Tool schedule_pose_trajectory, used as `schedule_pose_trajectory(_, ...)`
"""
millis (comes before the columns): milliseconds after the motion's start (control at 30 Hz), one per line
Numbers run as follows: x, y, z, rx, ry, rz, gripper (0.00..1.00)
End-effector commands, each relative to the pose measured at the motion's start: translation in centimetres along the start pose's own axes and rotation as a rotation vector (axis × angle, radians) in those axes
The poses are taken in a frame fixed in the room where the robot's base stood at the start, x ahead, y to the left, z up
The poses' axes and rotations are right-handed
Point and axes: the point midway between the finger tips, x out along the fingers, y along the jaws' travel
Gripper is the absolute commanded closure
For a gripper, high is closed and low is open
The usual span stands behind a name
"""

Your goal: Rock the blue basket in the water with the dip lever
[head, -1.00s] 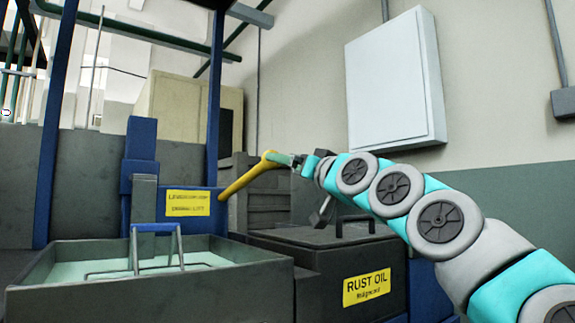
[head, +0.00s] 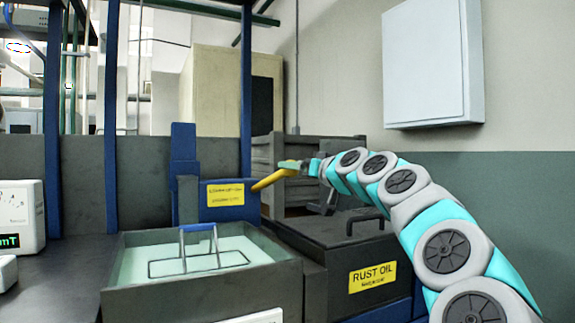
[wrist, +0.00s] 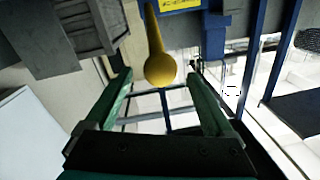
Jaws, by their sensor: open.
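The dip lever is a yellow bar (head: 270,181) rising to the right from a blue housing (head: 228,206) with a yellow label. Its rounded knob (wrist: 160,69) shows in the wrist view between my two green fingers, with a gap on each side. My gripper (head: 295,166) is open at the lever's end in the head view; it also shows in the wrist view (wrist: 160,78). The basket (head: 199,230), a wire frame with a blue-topped handle, sits in the pale green water (head: 150,265) of the grey tank (head: 205,297).
A dark lidded rust oil box (head: 340,247) stands right of the tank, under my arm. A white device (head: 18,215) stands at the left. Blue posts (head: 110,120) rise behind the tank. A white wall cabinet (head: 430,65) hangs at the right.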

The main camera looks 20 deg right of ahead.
Motion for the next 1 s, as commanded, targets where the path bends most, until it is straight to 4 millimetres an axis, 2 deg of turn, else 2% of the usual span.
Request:
schedule_pose_trajectory(500, 5.8, 0.0, 0.0, 0.0, -0.002, 0.001, 0.12)
schedule_pose_trajectory(700, 6.9, -0.1, 0.1, -0.001, -0.002, -0.001, 0.12)
schedule_pose_trajectory(1000, 7.0, -0.1, 0.1, 0.0, -0.001, -0.001, 0.15)
